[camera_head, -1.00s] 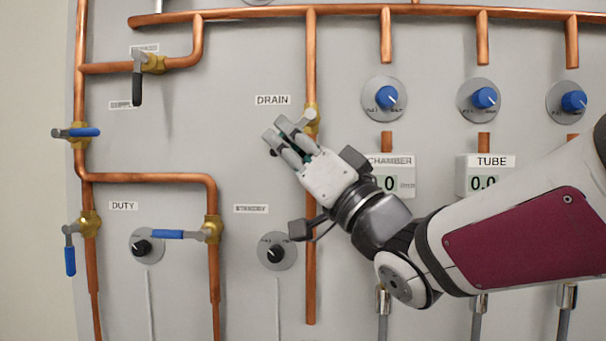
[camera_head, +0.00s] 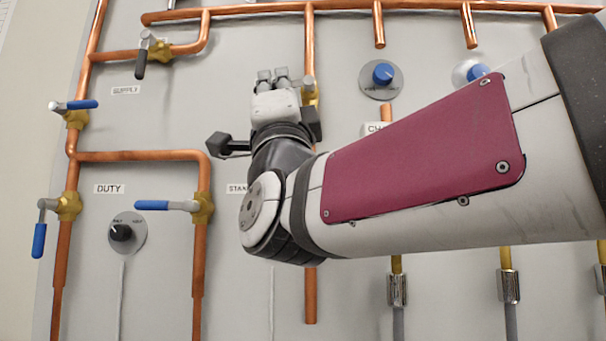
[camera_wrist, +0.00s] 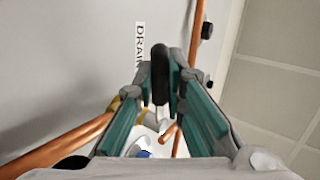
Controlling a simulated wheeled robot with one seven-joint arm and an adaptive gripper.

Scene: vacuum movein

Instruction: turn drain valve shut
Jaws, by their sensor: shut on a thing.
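The drain valve's brass body (camera_head: 311,94) sits on the vertical copper pipe, just right of my gripper (camera_head: 272,76) in the head view. My gripper points up the panel there, and its fingers hide the valve's lever. In the wrist view my gripper (camera_wrist: 165,80) is closed around a black lever handle (camera_wrist: 160,70), which lies between the two teal-padded fingers. The DRAIN label (camera_wrist: 139,45) shows just left of the handle. I cannot tell the lever's exact angle to its pipe.
Valves with blue levers (camera_head: 165,205) stand on copper pipes at the left. A black-handled valve (camera_head: 141,64) is near the SUPPLY label (camera_head: 125,90). Blue knobs (camera_head: 383,74) are at the right. My forearm covers much of the right-hand panel.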

